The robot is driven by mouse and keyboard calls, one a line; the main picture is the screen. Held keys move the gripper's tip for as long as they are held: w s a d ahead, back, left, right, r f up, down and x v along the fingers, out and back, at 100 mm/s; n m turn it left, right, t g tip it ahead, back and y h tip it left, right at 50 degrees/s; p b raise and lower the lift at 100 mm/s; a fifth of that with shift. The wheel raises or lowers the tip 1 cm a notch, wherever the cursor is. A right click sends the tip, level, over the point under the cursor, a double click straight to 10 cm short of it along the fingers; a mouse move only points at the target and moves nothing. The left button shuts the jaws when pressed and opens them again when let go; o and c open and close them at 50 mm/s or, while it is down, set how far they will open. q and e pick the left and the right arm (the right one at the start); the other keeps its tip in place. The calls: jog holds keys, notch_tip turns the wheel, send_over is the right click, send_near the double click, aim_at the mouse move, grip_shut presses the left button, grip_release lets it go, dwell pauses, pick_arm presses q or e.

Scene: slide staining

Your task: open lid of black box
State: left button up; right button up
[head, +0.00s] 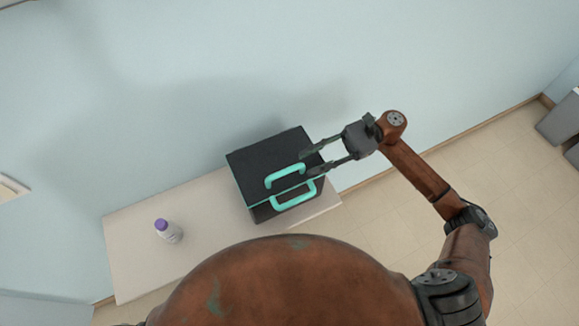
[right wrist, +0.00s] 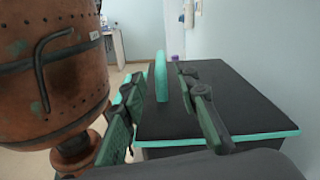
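The black box (head: 262,212) stands on the right end of a pale table, with its lid (head: 262,152) down flat. The lid has a teal edge and a teal handle (head: 285,176); a second teal handle (head: 296,196) is on the box's front. My right gripper (head: 307,163) is open at the right side of the lid. In the right wrist view, its fingers (right wrist: 161,85) are spread, and the upright teal handle (right wrist: 161,76) shows between them, a little ahead. I cannot tell whether either finger touches the box. My left gripper is not in view.
A white bottle with a purple cap (head: 168,231) stands on the pale table (head: 135,262), left of the box. The wall (head: 180,100) is close behind the table. Open floor (head: 450,185) lies to the right. My body covers the table's front part.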

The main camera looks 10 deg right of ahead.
aim_at(297, 167)
jog(key=p+x, duration=0.1)
jog(key=x, duration=0.5)
jog(key=shift+a+r+p, duration=0.15)
jog(key=shift+r+p, duration=0.05)
jog(key=shift+p, duration=0.2)
jog(key=shift+s+a, duration=0.1)
jog(key=shift+a, duration=0.15)
jog(key=shift+a+f, duration=0.1)
jog(key=shift+a, duration=0.05)
jog(key=shift+c, duration=0.3)
grip_shut()
